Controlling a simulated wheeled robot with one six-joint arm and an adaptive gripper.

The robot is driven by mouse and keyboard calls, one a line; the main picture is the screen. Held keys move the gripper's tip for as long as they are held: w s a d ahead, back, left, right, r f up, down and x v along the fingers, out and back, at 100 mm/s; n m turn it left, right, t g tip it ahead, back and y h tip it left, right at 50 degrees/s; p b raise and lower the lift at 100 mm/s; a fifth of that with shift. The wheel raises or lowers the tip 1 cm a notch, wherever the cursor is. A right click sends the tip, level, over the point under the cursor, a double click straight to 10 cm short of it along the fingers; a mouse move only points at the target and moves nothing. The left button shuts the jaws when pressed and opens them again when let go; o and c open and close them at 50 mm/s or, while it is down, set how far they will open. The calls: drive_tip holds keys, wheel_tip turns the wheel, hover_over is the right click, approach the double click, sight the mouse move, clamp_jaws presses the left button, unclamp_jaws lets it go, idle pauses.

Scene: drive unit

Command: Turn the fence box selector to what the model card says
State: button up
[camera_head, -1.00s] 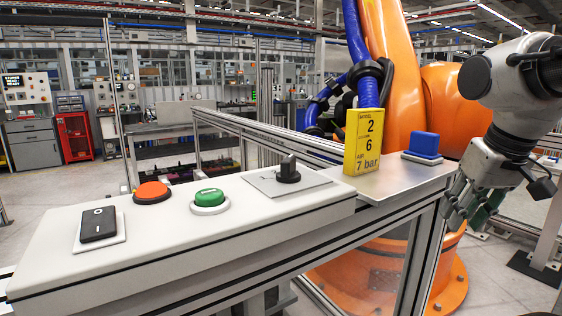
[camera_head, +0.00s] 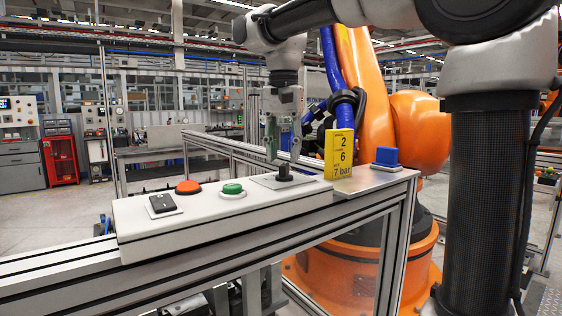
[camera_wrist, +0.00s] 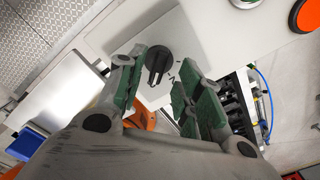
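The selector (camera_head: 284,173) is a black knob on a grey plate at the right end of the white fence box (camera_head: 215,216). In the wrist view the black knob (camera_wrist: 158,60) has a pointer bar and small marks beside it on the plate, too small to read. The yellow model card (camera_head: 339,153) stands behind it, showing 2, 6 and 7 bar; its small labels are blurred. My gripper (camera_head: 284,152) points down over the knob, with green-padded fingers apart. In the wrist view my gripper (camera_wrist: 157,72) is open around the knob; I cannot tell whether it touches.
The box also carries a black rocker switch (camera_head: 162,204), an orange button (camera_head: 188,186) and a green button (camera_head: 232,190). A blue block (camera_head: 386,157) sits right of the card. An orange robot (camera_head: 366,75) stands behind the fence rail.

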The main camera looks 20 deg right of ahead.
drive_tip(key=shift+f, duration=1.25)
drive_tip(key=shift+d, duration=0.1)
drive_tip(key=shift+c, duration=0.2)
clamp_jaws()
drive_tip(key=shift+n, duration=0.4)
drive_tip(key=n, duration=0.4)
drive_tip(key=shift+n, duration=0.3)
drive_tip(key=n, duration=0.4)
drive_tip(key=shift+n, duration=0.3)
